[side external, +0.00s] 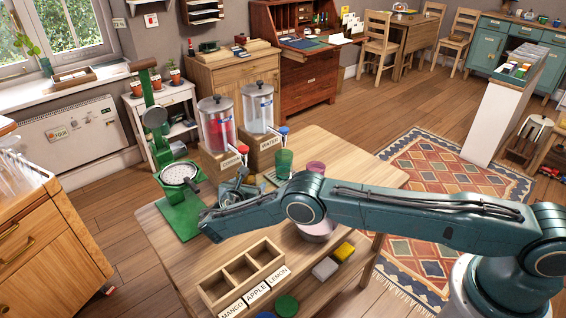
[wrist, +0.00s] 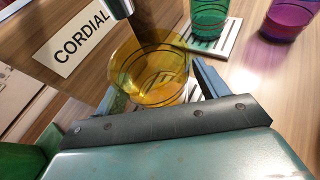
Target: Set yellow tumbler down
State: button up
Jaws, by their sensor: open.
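The yellow tumbler (wrist: 150,62), clear amber with dark rings, stands between the jaws of my gripper (wrist: 158,82) in the wrist view. The jaws are open, one finger on each side of it; whether either touches the glass I cannot tell. Pale slats (wrist: 188,93) show beside its base. The dark tap (wrist: 120,8) of the cordial dispenser is close above its rim. In the side external view my gripper (side external: 236,196) is low at the front of the dispensers, and I cannot make out the yellow tumbler there.
The green tumbler (wrist: 208,22) stands on a slatted tray (wrist: 228,45), with the purple tumbler (wrist: 284,20) to its right. Red cordial (side external: 217,128) and water (side external: 258,108) dispensers stand behind. A green press (side external: 180,205) is left; a labelled wooden box (side external: 243,272) is in front.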

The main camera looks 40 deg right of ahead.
jog(key=shift+r, duration=0.1)
jog(key=v, duration=1.2)
jog(key=shift+s, duration=0.1)
dwell(0.4)
